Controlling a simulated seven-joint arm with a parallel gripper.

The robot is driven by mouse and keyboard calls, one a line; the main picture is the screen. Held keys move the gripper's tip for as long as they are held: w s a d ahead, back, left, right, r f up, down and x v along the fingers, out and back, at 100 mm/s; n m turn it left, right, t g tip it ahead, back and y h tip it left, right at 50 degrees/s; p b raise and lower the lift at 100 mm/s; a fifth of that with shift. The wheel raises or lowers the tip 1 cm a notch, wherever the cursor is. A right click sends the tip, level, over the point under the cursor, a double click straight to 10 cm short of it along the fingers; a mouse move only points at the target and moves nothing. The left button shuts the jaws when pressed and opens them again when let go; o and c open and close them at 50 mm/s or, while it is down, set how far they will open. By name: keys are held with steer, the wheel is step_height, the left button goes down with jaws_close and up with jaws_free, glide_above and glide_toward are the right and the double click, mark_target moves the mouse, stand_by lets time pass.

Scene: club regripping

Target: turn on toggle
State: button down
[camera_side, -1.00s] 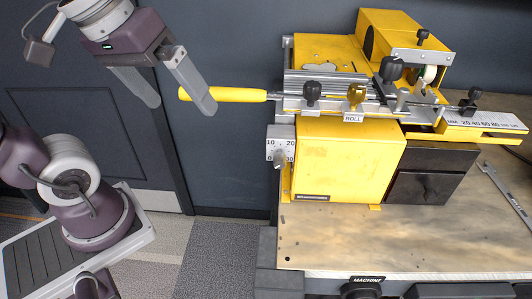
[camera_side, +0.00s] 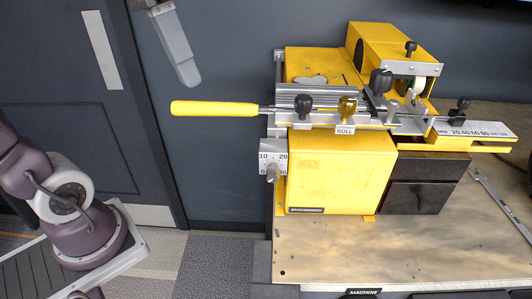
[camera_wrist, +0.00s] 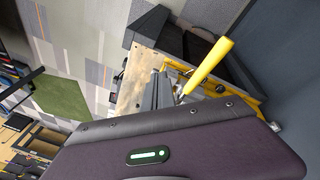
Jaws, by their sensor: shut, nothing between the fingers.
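No other part is clearly a toggle. My gripper (camera_side: 190,82) is shut and empty at the top of the side view, above and left of the dial and apart from it. Only its grey finger end shows there. In the wrist view my purple gripper body hides the lower part, and the dial cannot be made out.
A yellow handle (camera_side: 214,108) sticks out left from the machine, between my gripper and the dial's height; it also shows in the wrist view (camera_wrist: 208,66). Black clamp knobs (camera_side: 303,104) stand on top. A wrench (camera_side: 500,203) lies right on the wooden bench (camera_side: 330,252).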

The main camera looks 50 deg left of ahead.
steer(key=w+m+g+h, duration=0.1)
steer(key=w+g+h, duration=0.1)
steer(key=w+h, duration=0.35)
steer(key=w+a+m+t+h, duration=0.25)
steer(key=w+a+h, duration=0.55)
steer(key=w+a, duration=0.6)
step_height(320, 180, down, 28)
steer(key=s+a, duration=0.1)
steer(key=shift+r+g, duration=0.15)
steer(key=shift+g, duration=0.3)
steer(key=shift+m+h, duration=0.25)
steer(key=w+d+f, duration=0.1)
steer(key=d, duration=0.8)
steer(key=shift+d+f, duration=0.15)
steer(key=shift+d, duration=0.2)
steer(key=shift+s, duration=0.1)
steer(key=shift+s+n+t, duration=0.15)
steer(key=shift+n+t, duration=0.25)
steer(key=shift+t, duration=0.2)
